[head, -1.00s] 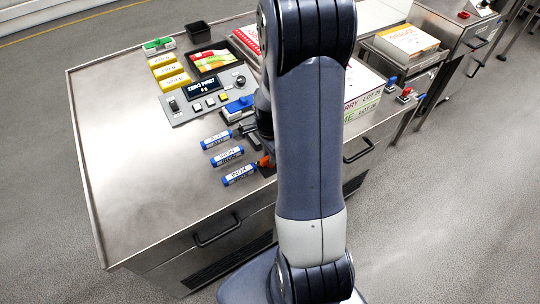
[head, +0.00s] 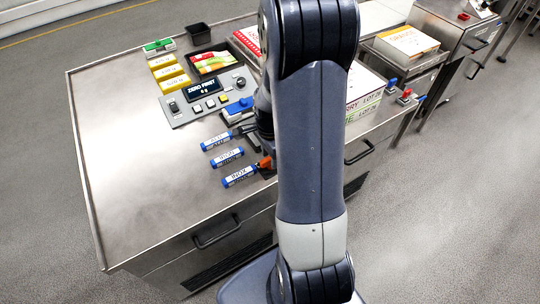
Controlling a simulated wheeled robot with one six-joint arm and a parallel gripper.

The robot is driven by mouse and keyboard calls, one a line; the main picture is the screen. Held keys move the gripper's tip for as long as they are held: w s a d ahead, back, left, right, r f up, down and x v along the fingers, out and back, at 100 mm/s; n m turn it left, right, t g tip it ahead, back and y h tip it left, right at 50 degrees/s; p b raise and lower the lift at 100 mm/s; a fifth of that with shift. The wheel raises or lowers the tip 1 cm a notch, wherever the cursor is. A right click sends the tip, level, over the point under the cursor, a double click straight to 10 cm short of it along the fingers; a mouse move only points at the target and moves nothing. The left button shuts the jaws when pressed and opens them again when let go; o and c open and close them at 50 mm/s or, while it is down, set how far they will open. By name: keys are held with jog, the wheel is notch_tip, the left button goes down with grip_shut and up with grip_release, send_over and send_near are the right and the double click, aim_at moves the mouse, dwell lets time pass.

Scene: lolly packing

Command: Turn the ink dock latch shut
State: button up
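A small orange lever (head: 264,163), which looks like the ink dock latch, shows just left of my arm, near the right end of the lowest blue-and-white cartridge. Its dark mount is mostly hidden behind my arm. My gripper is largely hidden by my own arm; dark parts at the wrist (head: 262,124) show above the orange lever. I cannot tell whether the fingers touch the lever or whether they are open. Three labelled blue-and-white cartridges (head: 227,157) lie in a column left of the lever.
A grey control panel (head: 207,98) with a display, a blue-topped block (head: 238,108), yellow blocks (head: 170,72), a green-topped block (head: 159,46) and a black bin (head: 198,34) stand farther back. Labelled boxes (head: 362,100) stand right of my arm. The steel table's left side (head: 130,150) is clear.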

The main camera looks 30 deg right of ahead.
notch_tip(320, 180, up, 10)
jog(key=shift+r, duration=0.2)
jog(key=shift+f, duration=0.1)
dwell(0.3)
notch_tip(320, 180, down, 11)
jog(key=shift+r, duration=0.1)
jog(key=shift+r+n, duration=0.1)
jog(key=shift+n, duration=0.2)
jog(key=shift+p, duration=0.35)
jog(key=shift+n, duration=0.3)
